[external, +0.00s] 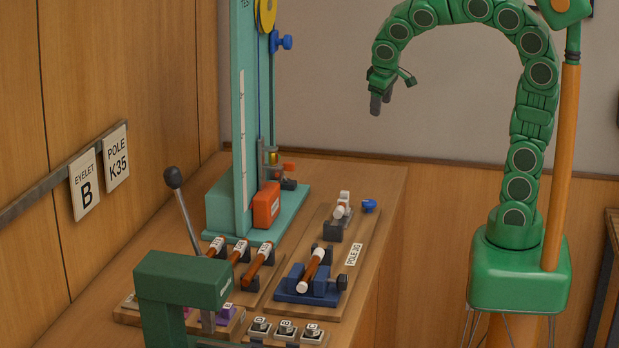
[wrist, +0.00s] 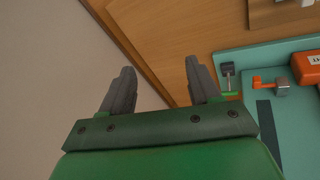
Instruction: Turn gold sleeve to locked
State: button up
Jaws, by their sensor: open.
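A small gold piece (external: 272,157), likely the gold sleeve, sits in the metal fitting low on the teal test stand (external: 242,110). It is too small to tell which way it is turned. An orange lever (external: 288,166) sticks out beside it and shows in the wrist view (wrist: 264,82) at the right. I cannot make out the sleeve in the wrist view. My gripper (external: 381,104) hangs high, to the right of the stand and apart from it. Its two grey fingers are spread and empty in the wrist view (wrist: 160,68).
An orange box (external: 266,205) stands on the stand's teal base. Nearer on the bench are a wooden board (external: 345,285) with a pole in a blue holder, several brown handles (external: 258,262), and a dark green press (external: 180,282) with a lever. The air between gripper and stand is clear.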

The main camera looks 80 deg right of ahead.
jog(key=w+a+g+h, duration=0.1)
jog(key=w+g+h, duration=0.1)
jog(key=w+h, duration=0.3)
jog(key=n+t+h, duration=0.7)
send_near(274, 160)
jog(key=x, duration=0.5)
jog(key=shift+s+d+f, duration=0.1)
jog(key=shift+d, duration=0.2)
jog(key=shift+a+n, duration=0.2)
jog(key=shift+n, duration=0.1)
jog(key=shift+x, duration=3.95)
jog(key=shift+a, duration=0.1)
jog(key=c, duration=1)
